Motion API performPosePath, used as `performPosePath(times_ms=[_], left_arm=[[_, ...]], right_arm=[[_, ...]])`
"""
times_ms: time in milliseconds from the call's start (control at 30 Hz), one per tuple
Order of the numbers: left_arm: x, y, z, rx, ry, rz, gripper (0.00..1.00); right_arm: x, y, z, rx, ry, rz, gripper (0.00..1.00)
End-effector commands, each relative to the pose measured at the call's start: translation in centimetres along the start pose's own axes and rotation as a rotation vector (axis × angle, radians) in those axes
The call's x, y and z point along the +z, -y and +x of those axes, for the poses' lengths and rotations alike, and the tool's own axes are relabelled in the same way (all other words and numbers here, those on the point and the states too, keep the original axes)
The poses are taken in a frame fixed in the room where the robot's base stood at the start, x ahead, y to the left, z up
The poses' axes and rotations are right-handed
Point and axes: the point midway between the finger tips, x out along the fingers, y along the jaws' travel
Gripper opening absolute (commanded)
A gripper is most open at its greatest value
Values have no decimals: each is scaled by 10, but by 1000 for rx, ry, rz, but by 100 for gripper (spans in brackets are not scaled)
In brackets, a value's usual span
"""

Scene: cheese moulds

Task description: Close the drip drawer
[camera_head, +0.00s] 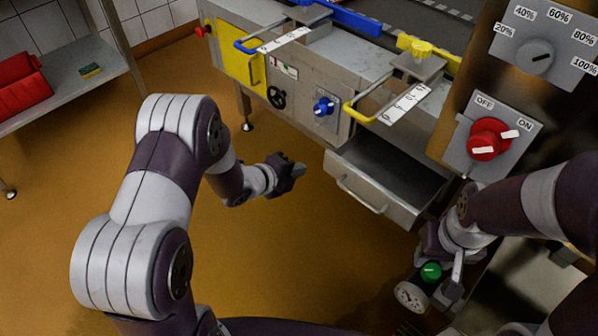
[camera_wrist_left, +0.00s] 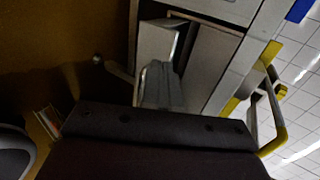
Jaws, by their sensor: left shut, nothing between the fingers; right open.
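The drip drawer (camera_head: 372,196) is a grey metal drawer below the machine's front panel. It stands pulled out, with its inside showing and a bar handle (camera_head: 361,194) on its front. My left gripper (camera_head: 299,169) is shut and empty, to the left of the drawer front and apart from the handle in the head view. In the left wrist view the shut fingers (camera_wrist_left: 161,82) appear in front of the drawer (camera_wrist_left: 156,48), partly covering it. My right gripper (camera_head: 452,272) is open, below and right of the drawer, beside a gauge with a green knob.
The gauge (camera_head: 411,297) has a white dial. Above the drawer are a blue knob (camera_head: 324,106), a black handwheel (camera_head: 277,97) and a yellow handle (camera_head: 372,108). A red switch (camera_head: 489,139) is at right. The floor left of the drawer is clear.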

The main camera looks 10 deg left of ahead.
Motion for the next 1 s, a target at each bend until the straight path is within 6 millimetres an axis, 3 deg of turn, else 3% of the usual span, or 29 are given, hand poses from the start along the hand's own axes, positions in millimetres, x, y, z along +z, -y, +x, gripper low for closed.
performPosePath(times_ms=[200, 400, 600, 1000], left_arm=[[-1, -5, 51, 1, -2, 0, 0], [-1, 8, 83, -1, 0, -1, 0], [0, 18, 96, 0, 1, -2, 0], [0, 20, 99, 2, 1, -3, 0]], right_arm=[[3, 0, 22, 0, 1, 0, 43], [4, 0, 31, 0, 1, 0, 43], [4, 0, 34, 0, 1, 0, 43], [4, 0, 35, 0, 1, 0, 43]])
